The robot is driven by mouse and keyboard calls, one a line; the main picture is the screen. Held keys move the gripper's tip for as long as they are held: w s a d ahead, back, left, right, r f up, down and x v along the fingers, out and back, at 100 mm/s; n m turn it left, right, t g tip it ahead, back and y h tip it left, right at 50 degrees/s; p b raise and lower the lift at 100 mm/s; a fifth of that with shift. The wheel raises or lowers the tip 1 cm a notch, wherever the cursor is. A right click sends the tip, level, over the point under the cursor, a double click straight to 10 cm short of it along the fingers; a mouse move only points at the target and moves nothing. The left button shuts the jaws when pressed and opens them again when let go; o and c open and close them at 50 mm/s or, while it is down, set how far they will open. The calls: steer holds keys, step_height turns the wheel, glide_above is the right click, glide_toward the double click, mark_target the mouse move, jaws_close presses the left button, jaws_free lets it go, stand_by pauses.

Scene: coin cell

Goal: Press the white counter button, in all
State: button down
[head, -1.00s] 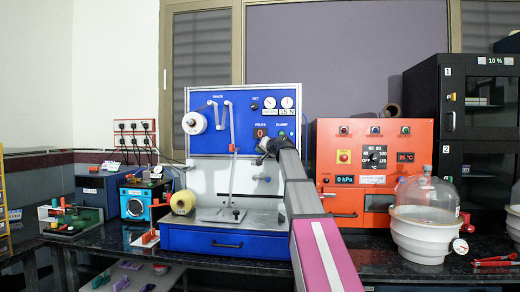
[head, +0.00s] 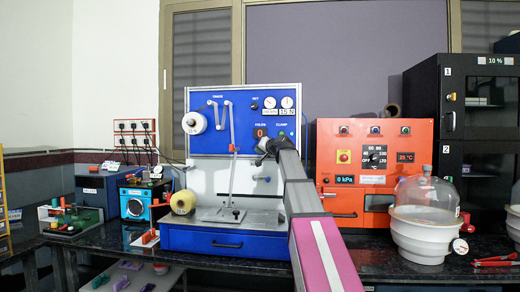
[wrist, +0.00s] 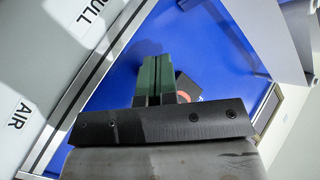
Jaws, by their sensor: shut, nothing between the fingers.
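The blue test machine (head: 215,110) stands on the bench with its upright blue panel facing me. Its counter display (head: 260,132) shows a red 0 under the label FOLDS. I cannot make out a white button near the display; my gripper and arm cover the panel just below it. My gripper (head: 262,147) is close to the panel, below the display. In the wrist view its two green fingers (wrist: 154,62) are together and empty, pointing at the blue panel. A dark part with a red edge (wrist: 187,87) shows partly behind them. Contact cannot be told.
Two gauges (head: 280,103) sit on the panel above the display. Small lights (head: 282,134) are right of it. A tape roll (head: 194,123) is at the left. An orange oven (head: 345,136) and a glass dome (head: 427,195) stand to the right.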

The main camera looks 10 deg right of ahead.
steer(key=s, duration=0.2)
steer(key=s+a, duration=0.1)
steer(key=s, duration=0.1)
steer(key=shift+a, duration=0.15)
stand_by(0.6)
